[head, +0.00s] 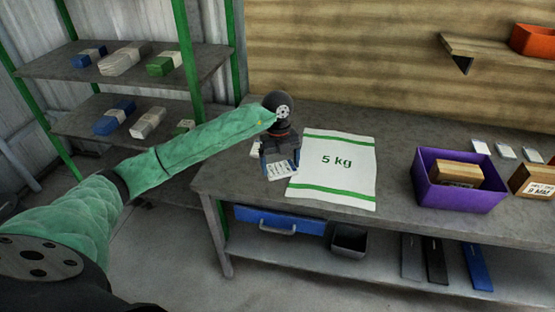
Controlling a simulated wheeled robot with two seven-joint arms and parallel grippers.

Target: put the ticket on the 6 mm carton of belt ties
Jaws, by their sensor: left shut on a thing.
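My left gripper (282,162) is over the grey bench, at the left edge of a white sack. It is shut on a small white ticket (283,171) with dark print, held flat near the bench top. One brown carton (455,172) sits inside a purple bin; its label is too small to read. A second brown carton (536,178) stands at the right edge, partly cut off, with a label that seems to read 2 or 3 MM. I cannot make out a 6 mm label. My right gripper is not in view.
The sack marked 5 kg (336,172) lies flat on the bench (395,150). The purple bin (462,201) stands right of it. Small white cards (505,152) lie behind the cartons. A shelf rack (150,65) stands left; an orange container (533,40) sits on a wall shelf.

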